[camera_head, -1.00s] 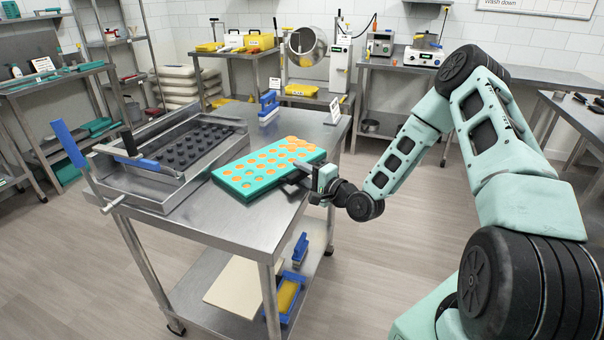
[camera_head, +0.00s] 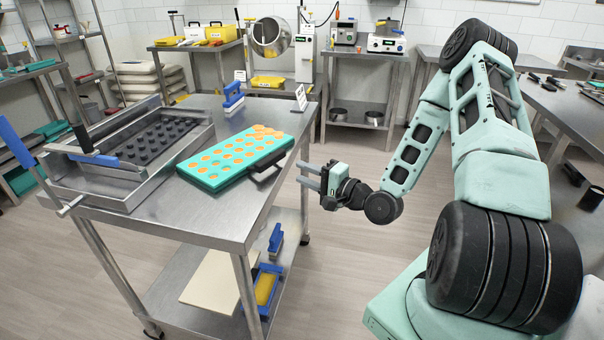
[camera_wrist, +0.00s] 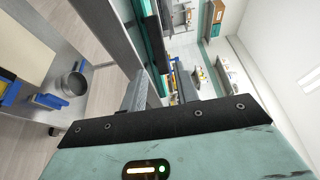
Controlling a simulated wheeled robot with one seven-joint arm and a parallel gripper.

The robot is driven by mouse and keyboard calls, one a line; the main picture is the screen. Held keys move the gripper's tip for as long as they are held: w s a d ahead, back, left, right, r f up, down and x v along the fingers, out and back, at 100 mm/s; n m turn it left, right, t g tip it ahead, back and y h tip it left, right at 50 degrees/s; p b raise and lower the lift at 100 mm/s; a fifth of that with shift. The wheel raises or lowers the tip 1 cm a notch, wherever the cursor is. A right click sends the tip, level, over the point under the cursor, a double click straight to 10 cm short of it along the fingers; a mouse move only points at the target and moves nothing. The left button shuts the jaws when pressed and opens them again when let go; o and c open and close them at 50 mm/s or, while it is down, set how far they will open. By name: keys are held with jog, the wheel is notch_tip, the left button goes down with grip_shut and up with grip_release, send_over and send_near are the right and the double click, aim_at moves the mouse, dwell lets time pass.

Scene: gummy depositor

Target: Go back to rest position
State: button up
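My gripper (camera_head: 307,176) is off the right side of the steel table, in free air. Its two fingers point left towards the table and stand apart with nothing between them. The fingers also show apart in the wrist view (camera_wrist: 160,92). A teal mould tray (camera_head: 225,178) with orange-filled cavities lies flat on the table (camera_head: 215,218) near its right edge. The tray's black handle (camera_head: 267,172) is on its near right side, with a clear gap to my gripper. My arm is bent on the right of the head view.
A steel depositor frame (camera_head: 130,190) with rows of black nozzles and blue-handled levers stands on the table's left. A blue brush (camera_head: 233,98) and a small sign stand at the table's back. Open floor lies right of the table. Another bench (camera_head: 560,105) stands at the right.

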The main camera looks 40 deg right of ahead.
dwell(0.4)
jog(key=a+f+n+g, duration=0.3)
jog(key=n+g, duration=0.3)
jog(key=n, duration=0.1)
jog(key=s+a+r+n+g+h, duration=0.55)
jog(key=s+r+n+g, duration=0.3)
jog(key=s+r, duration=0.3)
jog(key=s+a+r+n+g, duration=0.1)
jog(key=s+a+n, duration=0.2)
jog(key=s+a, duration=0.4)
jog(key=s+a+r+n+g+y+p, duration=0.1)
jog(key=s+a+n+g, duration=0.1)
jog(key=s+a+n, duration=0.2)
jog(key=s+a, duration=0.3)
jog(key=a, duration=0.5)
jog(key=shift+s, duration=0.15)
jog(key=shift+r+y, duration=0.1)
jog(key=shift+y, duration=0.15)
